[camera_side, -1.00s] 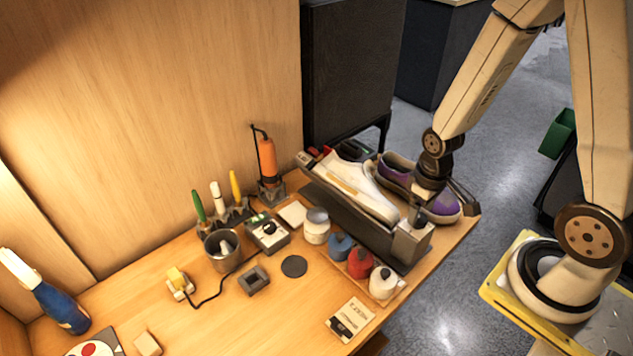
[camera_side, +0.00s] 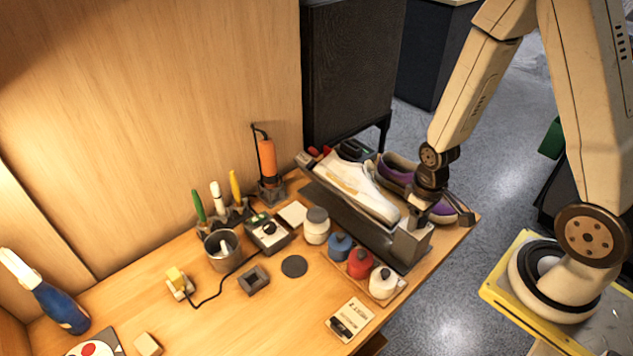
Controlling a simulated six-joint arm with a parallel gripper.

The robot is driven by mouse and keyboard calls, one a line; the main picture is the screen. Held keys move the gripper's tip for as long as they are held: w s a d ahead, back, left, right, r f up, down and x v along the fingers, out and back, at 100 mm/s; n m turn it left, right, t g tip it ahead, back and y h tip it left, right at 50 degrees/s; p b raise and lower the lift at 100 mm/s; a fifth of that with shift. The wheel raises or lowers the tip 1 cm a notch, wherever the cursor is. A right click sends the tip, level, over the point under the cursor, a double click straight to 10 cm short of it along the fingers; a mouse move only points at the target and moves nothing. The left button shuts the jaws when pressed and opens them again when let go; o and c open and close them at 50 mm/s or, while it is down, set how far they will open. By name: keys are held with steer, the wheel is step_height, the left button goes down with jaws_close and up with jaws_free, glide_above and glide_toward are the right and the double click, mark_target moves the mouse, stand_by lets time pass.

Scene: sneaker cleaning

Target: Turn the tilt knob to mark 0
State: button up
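A white sneaker (camera_side: 358,188) lies on a long dark grey cradle (camera_side: 345,212). A grey block (camera_side: 411,244) stands at the cradle's near right end. No knob marked as the tilt knob can be made out there. My gripper (camera_side: 412,216) points down close above this block, in front of a purple shoe. Its fingertips are small and dark, so I cannot tell whether they are open or shut, or touching anything. A black knob (camera_side: 268,228) sits on a small control box (camera_side: 270,237) left of the cradle, well away from my gripper. Its marks are too small to read.
A purple shoe (camera_side: 393,171) lies right behind the cradle. Blue, red and white bottles (camera_side: 383,283) stand in front of it, with a lidded jar (camera_side: 316,226). Brushes, a metal cup (camera_side: 221,251) and an orange tool (camera_side: 267,160) stand left.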

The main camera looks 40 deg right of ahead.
steer(key=shift+n, duration=2)
steer(key=shift+n, duration=2)
steer(key=shift+n, duration=2)
